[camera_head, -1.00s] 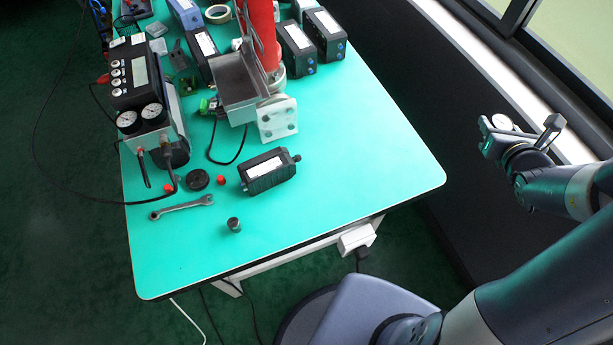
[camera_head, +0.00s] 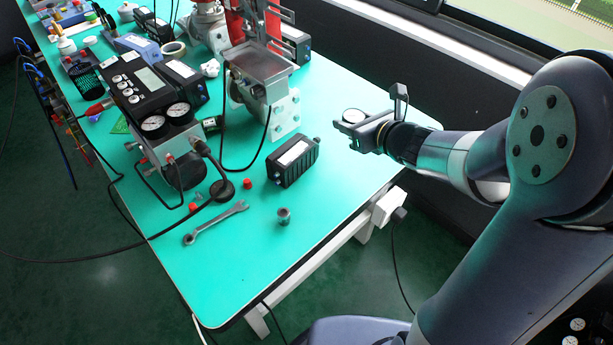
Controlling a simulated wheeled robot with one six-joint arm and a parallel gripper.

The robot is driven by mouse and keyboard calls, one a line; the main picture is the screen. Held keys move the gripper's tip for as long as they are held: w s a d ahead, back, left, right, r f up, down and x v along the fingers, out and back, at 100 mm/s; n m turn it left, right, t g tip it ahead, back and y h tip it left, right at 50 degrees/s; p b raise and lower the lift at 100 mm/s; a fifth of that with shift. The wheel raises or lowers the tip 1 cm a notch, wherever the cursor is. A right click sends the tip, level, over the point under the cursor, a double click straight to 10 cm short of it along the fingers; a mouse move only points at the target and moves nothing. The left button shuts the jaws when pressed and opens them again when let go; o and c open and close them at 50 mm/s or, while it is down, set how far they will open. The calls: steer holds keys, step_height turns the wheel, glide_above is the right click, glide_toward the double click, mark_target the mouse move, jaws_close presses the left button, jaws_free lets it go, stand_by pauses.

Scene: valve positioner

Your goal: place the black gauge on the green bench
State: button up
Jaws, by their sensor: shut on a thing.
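My gripper (camera_head: 345,128) points left in the head view, at the right part of the green bench (camera_head: 350,185). It is shut on the black gauge (camera_head: 353,116), a small round gauge whose pale dial faces up between the jaws. The gauge's dark rim is mostly hidden by the jaws. In the picture the gripper overlaps the bench top near its far right edge. It seems held above the surface, but the exact height cannot be told.
A black box (camera_head: 293,162), a metal cylinder (camera_head: 284,216) and a wrench (camera_head: 216,223) lie on the near half. A valve positioner with two gauges (camera_head: 158,118) stands left, a bracketed valve (camera_head: 258,72) behind. Bench top is clear around the right and near corner.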

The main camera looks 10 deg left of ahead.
mark_target(347, 158)
step_height(347, 158, down, 10)
steer(key=b, duration=0.2)
steer(key=shift+r+b, duration=0.25)
steer(key=shift+b, duration=0.1)
steer(key=shift+f+b, duration=0.25)
steer(key=shift+b, duration=0.05)
steer(key=o, duration=1)
steer(key=shift+o, duration=0.2)
steer(key=shift+r, duration=0.1)
steer(key=shift+r+p, duration=0.1)
steer(key=shift+p, duration=0.2)
